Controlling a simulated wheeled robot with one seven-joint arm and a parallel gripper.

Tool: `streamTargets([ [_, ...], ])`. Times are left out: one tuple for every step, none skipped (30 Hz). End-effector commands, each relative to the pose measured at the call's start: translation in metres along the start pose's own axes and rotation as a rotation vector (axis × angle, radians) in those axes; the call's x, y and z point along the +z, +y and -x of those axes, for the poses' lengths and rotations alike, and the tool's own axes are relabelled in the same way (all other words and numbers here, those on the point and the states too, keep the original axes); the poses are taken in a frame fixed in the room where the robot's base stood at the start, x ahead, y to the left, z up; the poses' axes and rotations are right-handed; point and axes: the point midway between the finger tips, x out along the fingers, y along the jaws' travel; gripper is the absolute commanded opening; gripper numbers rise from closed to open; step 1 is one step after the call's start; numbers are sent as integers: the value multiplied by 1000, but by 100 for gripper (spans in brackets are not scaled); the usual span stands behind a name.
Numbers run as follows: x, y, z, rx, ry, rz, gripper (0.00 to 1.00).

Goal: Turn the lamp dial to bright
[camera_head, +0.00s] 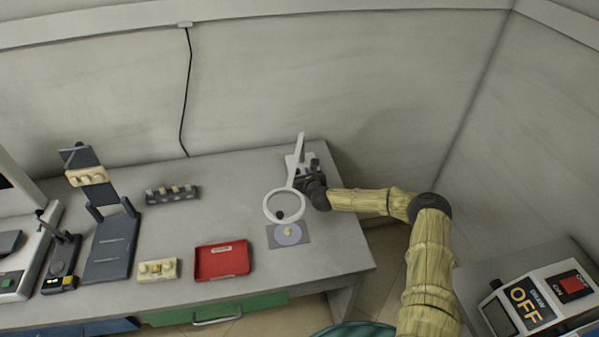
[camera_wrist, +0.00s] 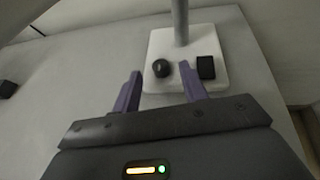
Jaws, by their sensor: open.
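The lamp stands at the right of the table. It has a white base (camera_wrist: 218,42), an upright post (camera_head: 300,143) and a white ring head (camera_head: 267,206). In the wrist view a round black dial (camera_wrist: 161,68) sits on the base, with a black square block (camera_wrist: 206,67) to its right. My gripper (camera_wrist: 160,80) is open, its two purple fingers pointing at the base with the dial ahead between their tips. I cannot tell whether either finger touches it.
Below the lamp ring lies a grey plate with a pale disc (camera_head: 289,235). A red tray (camera_head: 222,261), a beige box (camera_head: 158,269) and a dark rack (camera_head: 173,195) stand to the left. A machine marked OFF (camera_head: 533,305) is at the lower right. The table's middle is clear.

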Motion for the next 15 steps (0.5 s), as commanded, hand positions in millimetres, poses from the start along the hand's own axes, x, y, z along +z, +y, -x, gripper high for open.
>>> streamTargets([
  [0,0,-6,-1,0,1,43],
  [0,0,-8,0,0,1,43],
  [1,0,-12,-1,-1,1,43],
  [0,0,-14,-1,-1,0,43],
  [0,0,-16,0,0,0,43],
  [0,0,-18,-1,0,0,43],
  [0,0,-19,0,0,0,43],
  [0,0,-20,0,0,0,43],
  [0,0,-21,0,0,0,43],
  [0,0,-21,0,0,0,43],
  [0,0,-22,0,0,0,43],
  [0,0,-22,0,0,0,43],
  [0,0,-22,0,0,0,43],
  [0,0,-22,0,0,0,43],
  [0,0,-22,0,0,0,43],
])
